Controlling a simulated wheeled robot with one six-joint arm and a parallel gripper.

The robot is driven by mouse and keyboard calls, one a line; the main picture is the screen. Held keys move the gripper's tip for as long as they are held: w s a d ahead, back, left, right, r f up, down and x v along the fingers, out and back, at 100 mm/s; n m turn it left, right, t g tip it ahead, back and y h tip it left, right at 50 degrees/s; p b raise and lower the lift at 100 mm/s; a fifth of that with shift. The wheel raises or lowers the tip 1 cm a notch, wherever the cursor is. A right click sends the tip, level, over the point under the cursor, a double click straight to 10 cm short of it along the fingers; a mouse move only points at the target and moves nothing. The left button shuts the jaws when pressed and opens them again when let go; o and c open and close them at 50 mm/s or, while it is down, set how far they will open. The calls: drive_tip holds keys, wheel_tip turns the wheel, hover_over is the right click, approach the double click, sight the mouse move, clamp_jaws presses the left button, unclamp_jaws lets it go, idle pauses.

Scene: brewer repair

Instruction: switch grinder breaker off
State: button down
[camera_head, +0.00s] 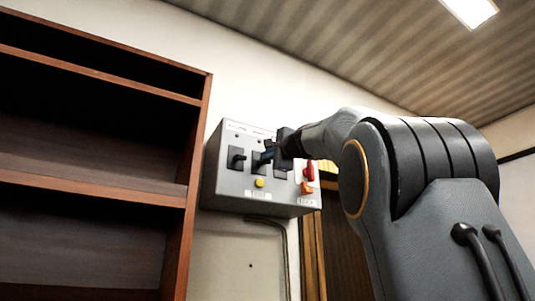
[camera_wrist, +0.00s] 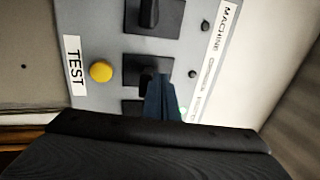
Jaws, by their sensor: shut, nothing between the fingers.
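A grey breaker box (camera_head: 225,186) hangs on the wall, with black switches in a row on its front. The left switch (camera_head: 237,157) is clear of my gripper; it seems to be the upper switch (camera_wrist: 154,15) in the wrist view. My gripper (camera_head: 267,156) is shut and empty, its fingertips at the middle switch (camera_head: 258,163). In the wrist view the dark blue fingers (camera_wrist: 160,97) overlap the middle switch (camera_wrist: 142,68); touching or just in front, I cannot tell. A label strip reads MACHINE (camera_wrist: 231,22); its other words are blurred. A further switch is partly hidden by my gripper.
A yellow button (camera_head: 260,183) sits below the switches beside a TEST label (camera_wrist: 74,66). A red switch (camera_head: 309,170) and an orange part (camera_head: 307,188) are at the box's right. A wooden shelf (camera_head: 195,150) stands close on the left.

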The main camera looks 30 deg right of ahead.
drive_tip(key=shift+w+f, duration=0.1)
drive_tip(key=shift+f, duration=0.15)
drive_tip(key=shift+r, duration=0.1)
drive_tip(key=s+r+b, duration=0.1)
drive_tip(key=s+b, duration=0.2)
drive_tip(key=s, duration=0.7)
drive_tip(key=shift+d, duration=0.15)
idle(0.5)
drive_tip(key=shift+r, duration=0.1)
idle(0.3)
